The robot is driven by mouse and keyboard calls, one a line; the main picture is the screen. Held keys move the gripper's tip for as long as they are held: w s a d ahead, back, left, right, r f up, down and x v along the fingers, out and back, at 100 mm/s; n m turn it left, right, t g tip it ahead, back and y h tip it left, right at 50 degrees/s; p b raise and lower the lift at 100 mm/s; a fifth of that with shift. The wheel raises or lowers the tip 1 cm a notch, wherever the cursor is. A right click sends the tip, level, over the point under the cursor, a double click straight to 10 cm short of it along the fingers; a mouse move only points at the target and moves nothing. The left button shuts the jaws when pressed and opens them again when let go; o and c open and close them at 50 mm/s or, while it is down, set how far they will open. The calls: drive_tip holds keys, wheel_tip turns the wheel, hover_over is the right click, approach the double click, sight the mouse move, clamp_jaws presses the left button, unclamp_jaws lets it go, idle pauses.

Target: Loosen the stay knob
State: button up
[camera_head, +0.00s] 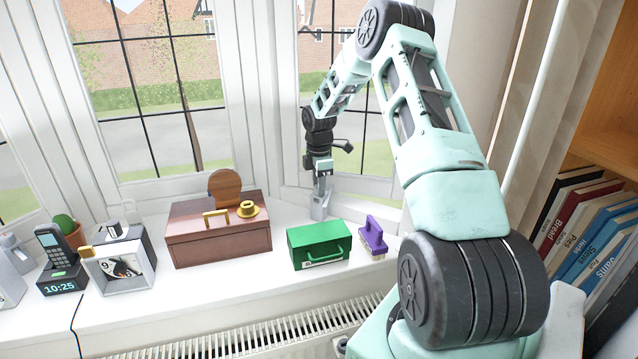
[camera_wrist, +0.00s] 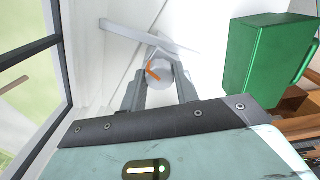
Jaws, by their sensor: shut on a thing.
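The stay knob (camera_wrist: 160,75) is a round light grey knob with an orange mark on its face. In the wrist view it sits between the two grey fingers of my gripper (camera_wrist: 159,88), which is shut on it. A pale grey stay bar (camera_wrist: 150,36) runs across just beyond the knob. In the head view my gripper (camera_head: 320,197) points down at the sill by the right-hand window. A grey piece shows at its tips, but the knob itself is too small to make out there.
A green box (camera_head: 318,246) and a purple-handled brush (camera_head: 373,240) stand on the sill close by. A clock (camera_head: 120,267), phone and cactus stand at far left. Books fill the right-hand shelf.

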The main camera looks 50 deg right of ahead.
drive_tip(key=shift+r+n, duration=0.1)
drive_tip(key=shift+n, duration=0.8)
drive_tip(key=o, duration=1)
drive_tip(key=shift+c, duration=0.2)
wheel_tip(320, 180, up, 17)
drive_tip(key=b, duration=0.3)
drive_tip(key=shift+r, duration=0.15)
